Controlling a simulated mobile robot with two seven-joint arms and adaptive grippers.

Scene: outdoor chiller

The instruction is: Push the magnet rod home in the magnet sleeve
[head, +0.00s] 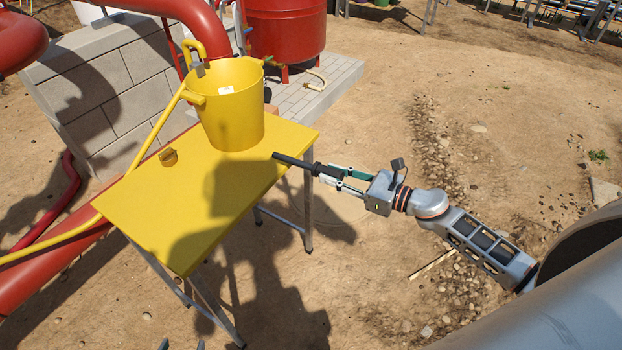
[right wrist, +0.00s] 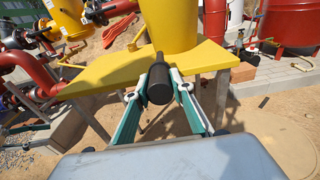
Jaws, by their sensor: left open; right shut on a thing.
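The magnet rod is a dark rod with a thicker black grip (head: 293,160). It points left in the head view, its tip over the right edge of the yellow table. My right gripper (head: 328,172) is shut on its grip. In the right wrist view the black end of the rod (right wrist: 159,84) sits between the fingers and hides much of its length. Two small tips at the bottom edge of the head view are my left gripper (head: 182,345), open and apart. I cannot clearly make out the magnet sleeve in either view.
A yellow bucket (head: 231,120) stands at the table's back. Red pipes (head: 95,248), a yellow pipe and a block wall (head: 100,85) bound the left. Sandy ground lies right.

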